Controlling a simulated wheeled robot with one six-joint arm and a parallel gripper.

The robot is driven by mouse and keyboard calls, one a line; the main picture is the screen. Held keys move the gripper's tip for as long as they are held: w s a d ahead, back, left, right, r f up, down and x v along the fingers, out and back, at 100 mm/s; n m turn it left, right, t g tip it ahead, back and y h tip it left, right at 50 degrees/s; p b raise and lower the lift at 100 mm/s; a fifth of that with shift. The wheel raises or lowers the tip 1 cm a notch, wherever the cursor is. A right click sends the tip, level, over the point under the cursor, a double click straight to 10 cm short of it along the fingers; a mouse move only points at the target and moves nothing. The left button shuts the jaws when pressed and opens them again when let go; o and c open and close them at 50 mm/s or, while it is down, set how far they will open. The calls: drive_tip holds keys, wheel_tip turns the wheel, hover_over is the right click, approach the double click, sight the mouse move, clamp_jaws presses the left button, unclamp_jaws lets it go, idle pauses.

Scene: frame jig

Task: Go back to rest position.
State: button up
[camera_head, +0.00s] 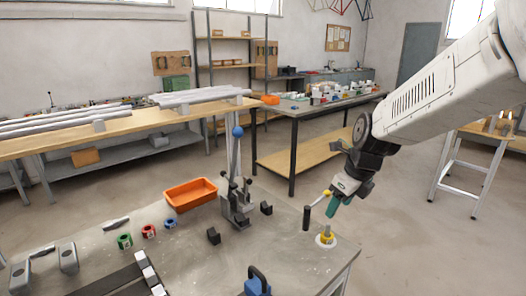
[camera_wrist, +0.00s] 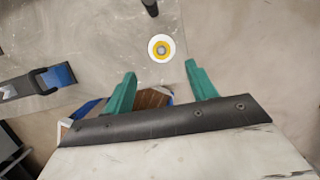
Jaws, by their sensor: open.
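My gripper (camera_head: 334,207) hangs from the arm on the right, above the right corner of the grey worktable (camera_head: 290,235). Its green fingertips also show in the wrist view (camera_wrist: 160,85), spread apart with nothing between them. A white and yellow ring (camera_head: 327,240) sits on the table just below the gripper, around a short grey peg. In the wrist view the ring (camera_wrist: 161,47) lies beyond the fingertips, apart from them.
A toggle press (camera_head: 238,205) with a blue-balled lever stands mid-table near an orange bin (camera_head: 190,194). Green (camera_head: 124,241), red (camera_head: 148,231) and blue (camera_head: 170,223) rings lie left. A blue-handled clamp (camera_head: 257,283) is at the front edge. Open floor lies right.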

drive_tip(key=s+d+r+n, duration=0.1)
drive_tip(key=s+r+n, duration=0.2)
drive_tip(key=s+n, duration=1)
drive_tip(key=s+r+n+g+h, duration=0.1)
drive_tip(key=s+r+n, duration=0.2)
drive_tip(key=s+n, duration=1.1)
drive_tip(key=shift+s+d+r+n+g+h, duration=0.15)
drive_tip(key=shift+s+d+n+g+h, duration=0.2)
drive_tip(key=shift+n, duration=0.55)
